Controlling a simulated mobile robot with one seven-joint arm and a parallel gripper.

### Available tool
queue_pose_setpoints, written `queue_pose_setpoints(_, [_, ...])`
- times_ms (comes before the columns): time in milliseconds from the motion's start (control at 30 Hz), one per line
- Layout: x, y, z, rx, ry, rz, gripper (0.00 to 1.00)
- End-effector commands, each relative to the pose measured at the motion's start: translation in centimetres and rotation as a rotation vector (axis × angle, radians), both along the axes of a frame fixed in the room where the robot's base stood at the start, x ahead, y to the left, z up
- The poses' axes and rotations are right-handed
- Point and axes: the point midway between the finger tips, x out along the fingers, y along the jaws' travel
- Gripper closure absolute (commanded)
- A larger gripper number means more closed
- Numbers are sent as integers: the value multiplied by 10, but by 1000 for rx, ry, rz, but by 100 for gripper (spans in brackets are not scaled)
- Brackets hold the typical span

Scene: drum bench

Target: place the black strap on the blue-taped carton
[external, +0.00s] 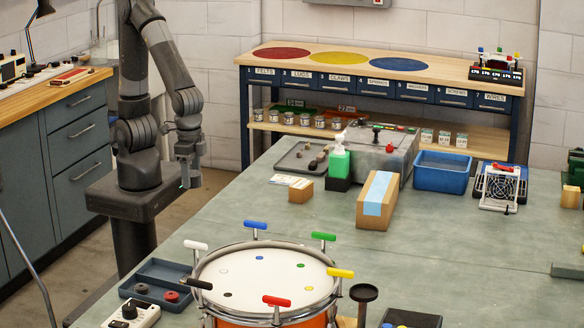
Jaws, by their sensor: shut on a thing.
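The blue-taped carton (375,200) is a brown box with a light blue strip along its top. It stands on the grey-green bench, right of centre. My gripper (187,182) hangs pointing down beyond the bench's left edge, well left of the carton and apart from it. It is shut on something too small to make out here. I cannot pick out the black strap with certainty anywhere in view.
A drum (262,275) with coloured T-handles stands at the front. A small brown box (300,190), a green bottle (339,163), a grey machine (378,150) and a blue bin (442,172) surround the carton. The bench (260,215) is clear between drum and small box.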

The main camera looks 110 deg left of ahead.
Motion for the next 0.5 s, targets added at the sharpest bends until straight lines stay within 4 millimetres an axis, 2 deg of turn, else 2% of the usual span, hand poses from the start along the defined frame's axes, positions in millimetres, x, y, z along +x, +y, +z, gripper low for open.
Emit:
queue_pose_setpoints(133, [-8, -7, 6, 0, 0, -2, 71])
queue_pose_setpoints(267, [-7, -9, 8, 0, 1, 1, 71])
queue_pose_setpoints(367, [5, -12, 12, -3, 0, 4, 71])
queue_pose_setpoints(500, [43, -17, 24, -8, 3, 16, 71])
